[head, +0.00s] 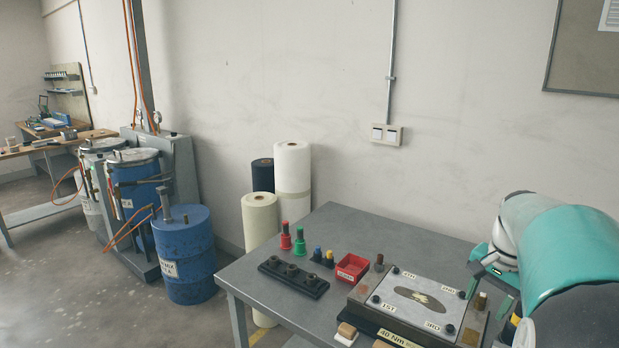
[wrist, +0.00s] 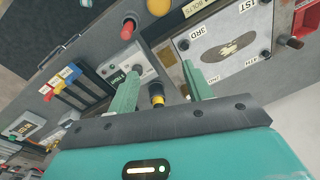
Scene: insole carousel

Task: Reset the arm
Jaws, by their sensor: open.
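My gripper (wrist: 160,68) is open in the wrist view, with its two pale green fingers apart. No object is held between them. A yellow and black knob-like thing (wrist: 157,97) shows in the gap, beyond the fingers; I cannot tell its distance. In the head view my teal and white arm fills the right edge, and the gripper is partly hidden behind it, at the table's right side. The metal plate (head: 422,298) with labels 1ST to 4TH lies left of the arm. The plate also shows upside down in the wrist view (wrist: 205,38).
The grey table (head: 405,240) carries a red bin (head: 352,268), a black socket rack (head: 293,278) and red and green sockets. Beyond it stand fabric rolls (head: 292,175) and a blue drum (head: 184,255). The wall is behind.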

